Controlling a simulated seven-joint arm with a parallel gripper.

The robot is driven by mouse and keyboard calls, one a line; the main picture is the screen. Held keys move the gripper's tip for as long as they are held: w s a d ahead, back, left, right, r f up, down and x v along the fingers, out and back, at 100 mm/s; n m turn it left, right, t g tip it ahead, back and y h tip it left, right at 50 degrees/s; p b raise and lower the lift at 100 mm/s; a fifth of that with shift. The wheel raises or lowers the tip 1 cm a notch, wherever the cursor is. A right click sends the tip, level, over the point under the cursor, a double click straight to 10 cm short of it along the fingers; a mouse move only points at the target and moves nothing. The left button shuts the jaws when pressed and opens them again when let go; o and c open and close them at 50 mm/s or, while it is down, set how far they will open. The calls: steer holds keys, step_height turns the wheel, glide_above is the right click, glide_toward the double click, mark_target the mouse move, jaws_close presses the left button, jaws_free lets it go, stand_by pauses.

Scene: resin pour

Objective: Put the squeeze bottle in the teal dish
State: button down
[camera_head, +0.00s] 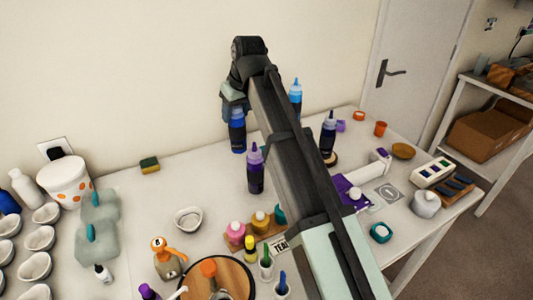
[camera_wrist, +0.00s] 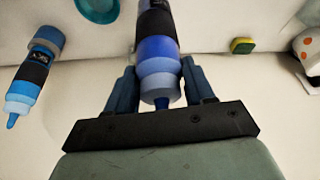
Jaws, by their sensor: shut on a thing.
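My gripper (camera_head: 236,100) is shut on a blue squeeze bottle (camera_head: 237,132), near the wall at the back of the table. In the wrist view the bottle (camera_wrist: 158,50) is between the two fingers (camera_wrist: 158,88), its nozzle toward the gripper's palm. I cannot tell whether its base touches the table. A round teal dish (camera_wrist: 97,8) shows at the top edge of the wrist view, cut off by the frame, to the left of the held bottle. In the head view I cannot make the dish out; my arm covers much of the table middle.
A light blue bottle (camera_head: 295,97), which also shows in the wrist view (camera_wrist: 30,75), stands right of the held one. A purple bottle (camera_head: 255,172) and a dark purple-capped bottle (camera_head: 328,135) stand nearby. A sponge (camera_head: 149,165) lies left; table around it is clear.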

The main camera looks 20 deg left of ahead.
steer(key=shift+w+d+m, duration=1)
steer(key=shift+w+d, duration=2.05)
steer(key=shift+w, duration=1.8)
step_height(320, 180, down, 9)
steer(key=shift+t, duration=0.4)
steer(key=shift+f, duration=0.1)
steer(key=shift+c, duration=2)
jaws_free()
steer(key=v, duration=1.2)
steer(key=shift+a+r, duration=0.25)
